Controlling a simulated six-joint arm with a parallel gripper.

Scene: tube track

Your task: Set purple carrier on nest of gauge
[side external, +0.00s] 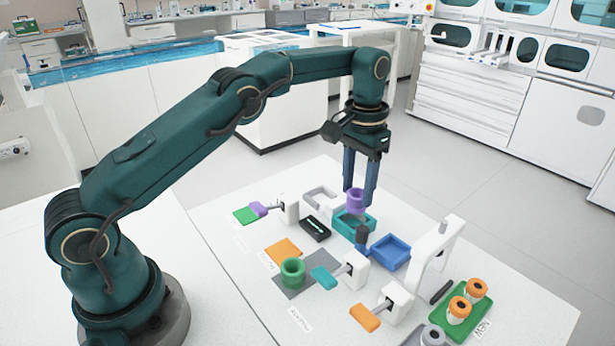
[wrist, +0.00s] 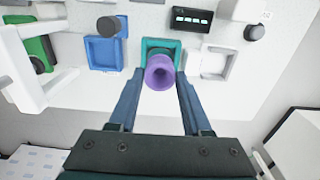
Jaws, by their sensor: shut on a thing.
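My gripper (side external: 360,185) is shut on the purple carrier (side external: 355,200), a flanged, hollow ring. The carrier is upright over the teal square tray (side external: 341,232); I cannot tell whether it touches it. In the wrist view the purple carrier (wrist: 160,72) sits between my fingertips (wrist: 160,78), covering part of the teal tray (wrist: 148,43). A black box with a lit display (wrist: 191,19) lies beyond the trays; it also shows in the side view (side external: 315,229). I cannot tell which part is the gauge's nest.
A blue tray (side external: 390,251) and a white tray (side external: 320,196) flank the teal one. A dark post (side external: 361,238) and a tall white stand (side external: 437,260) rise nearby. A green carrier (side external: 292,272) stands on a grey mat. Orange-topped pieces sit in a green tray (side external: 466,321).

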